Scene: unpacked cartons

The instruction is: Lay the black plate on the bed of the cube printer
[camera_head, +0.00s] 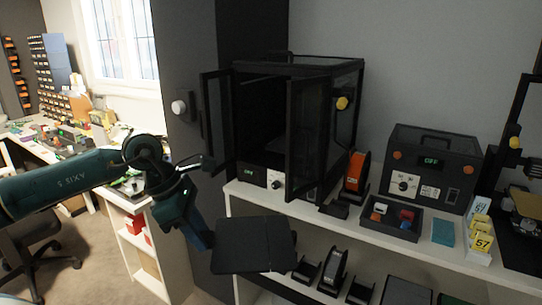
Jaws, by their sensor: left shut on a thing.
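The black plate (255,246) is a flat dark square. It hangs in front of the shelf, below and in front of the printer. My left gripper (207,241) is shut on its left edge; the fingertips are dark and hard to make out against the plate. The cube printer (300,66) is a black framed box on the white bench top, with its two front doors (305,140) swung open. Its bed is in deep shadow and I cannot make it out. My right gripper is not in view.
The open doors stick out on both sides of the printer's opening. On the bench to the right are an orange spool (356,172), a parts tray (392,219) and a control box (432,168). Several spools (333,270) sit on the lower shelf. A dark wall (181,70) stands left of the printer.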

